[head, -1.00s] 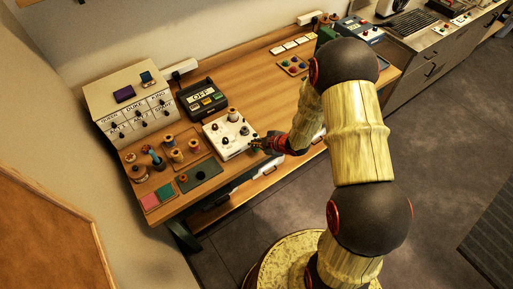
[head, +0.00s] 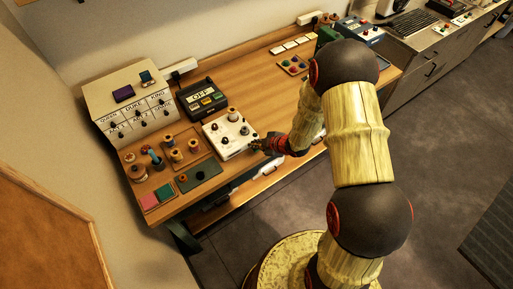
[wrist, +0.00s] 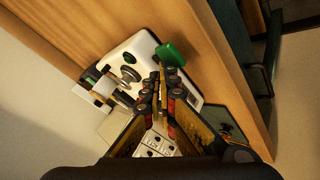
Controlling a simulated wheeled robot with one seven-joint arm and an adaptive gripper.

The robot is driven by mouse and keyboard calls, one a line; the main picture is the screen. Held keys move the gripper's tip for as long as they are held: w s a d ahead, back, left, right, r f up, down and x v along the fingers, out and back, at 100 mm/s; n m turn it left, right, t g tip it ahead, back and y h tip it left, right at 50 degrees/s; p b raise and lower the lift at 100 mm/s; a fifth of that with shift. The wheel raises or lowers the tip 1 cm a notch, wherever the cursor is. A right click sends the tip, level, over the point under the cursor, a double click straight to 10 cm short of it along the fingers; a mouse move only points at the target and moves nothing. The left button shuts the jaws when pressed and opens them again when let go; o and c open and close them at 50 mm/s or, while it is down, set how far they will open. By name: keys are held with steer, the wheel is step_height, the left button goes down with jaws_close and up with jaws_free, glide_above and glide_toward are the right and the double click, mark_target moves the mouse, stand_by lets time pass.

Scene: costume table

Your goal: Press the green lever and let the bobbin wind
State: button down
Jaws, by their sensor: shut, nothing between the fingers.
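The white winder (head: 224,142) stands on the wooden table near its front edge, with a thread spool (head: 233,114) at its back. In the wrist view the winder (wrist: 122,50) shows its green lever (wrist: 170,53) sticking out at one edge, just beyond my fingertips. My gripper (wrist: 160,78) is shut and empty, its tips over the winder close to the lever. I cannot tell whether they touch it. Round dark parts (wrist: 129,73) show left of the fingers; which one is the bobbin is unclear. In the head view my gripper (head: 258,145) is at the winder's right front corner.
A black box reading OFF (head: 203,98) stands behind the winder. A spool tray (head: 183,151), a dark green mat (head: 199,176) and a labelled cabinet (head: 131,105) are to the left. The tabletop right of the winder (head: 258,95) is mostly clear.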

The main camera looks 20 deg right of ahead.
steer(key=shift+f+b, duration=0.8)
steer(key=shift+f, duration=0.2)
stand_by(0.8)
steer(key=shift+r, duration=0.1)
steer(key=shift+r+p, duration=1.05)
steer(key=shift+r, duration=0.25)
steer(key=shift+r, duration=0.1)
steer(key=shift+r+p, duration=2)
steer(key=shift+r, duration=0.45)
